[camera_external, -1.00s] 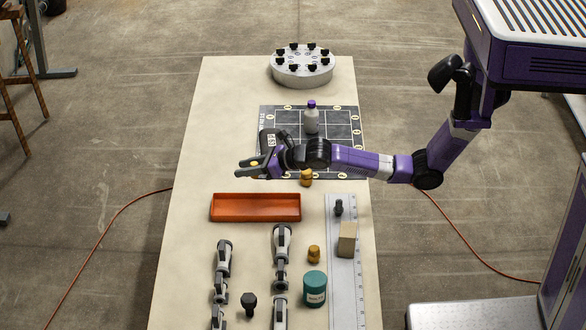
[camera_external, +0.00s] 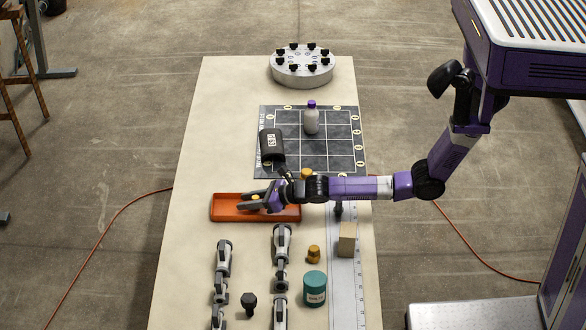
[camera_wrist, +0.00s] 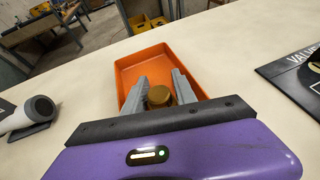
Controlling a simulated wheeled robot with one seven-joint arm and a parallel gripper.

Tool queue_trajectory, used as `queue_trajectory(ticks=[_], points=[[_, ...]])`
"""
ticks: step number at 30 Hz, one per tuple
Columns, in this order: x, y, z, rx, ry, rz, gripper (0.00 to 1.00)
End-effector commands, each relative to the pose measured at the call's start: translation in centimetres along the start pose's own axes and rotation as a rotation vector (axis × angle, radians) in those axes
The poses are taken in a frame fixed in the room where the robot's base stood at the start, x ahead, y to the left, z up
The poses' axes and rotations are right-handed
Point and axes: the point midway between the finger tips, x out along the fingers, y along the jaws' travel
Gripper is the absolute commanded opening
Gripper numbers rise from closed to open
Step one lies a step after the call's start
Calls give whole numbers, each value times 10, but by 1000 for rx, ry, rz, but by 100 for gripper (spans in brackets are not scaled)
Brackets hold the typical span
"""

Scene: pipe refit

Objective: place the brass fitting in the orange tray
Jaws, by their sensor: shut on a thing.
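The orange tray (camera_external: 222,205) lies on the table left of my arm, with its left end showing clear. My gripper (camera_external: 250,203) is over the tray in the external view, shut on a brass fitting. In the wrist view, the brass fitting (camera_wrist: 160,96) sits between the grey fingers of my gripper (camera_wrist: 160,88), against the near part of the orange tray (camera_wrist: 143,57). I cannot tell whether it touches the tray floor. Two similar brass pieces stand on the table, one by the mat (camera_external: 306,173) and one nearer the teal jar (camera_external: 313,254).
A teal jar (camera_external: 314,289), a wooden block (camera_external: 347,239) and grey clamp-like parts (camera_external: 282,245) stand nearer. A round metal flange (camera_external: 302,68) is at the far end.

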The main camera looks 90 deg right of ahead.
Motion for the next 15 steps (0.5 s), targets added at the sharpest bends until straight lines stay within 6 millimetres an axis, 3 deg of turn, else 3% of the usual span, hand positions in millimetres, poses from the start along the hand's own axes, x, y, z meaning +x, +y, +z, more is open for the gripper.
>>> queue_trajectory(ticks=[8, 9, 10, 15], points=[[1, 0, -2, -1, -1, 0, 0], [1, 0, -2, -1, 0, 0, 37], [1, 0, -2, -1, 0, 0, 42], [1, 0, -2, -1, 0, 0, 42]])
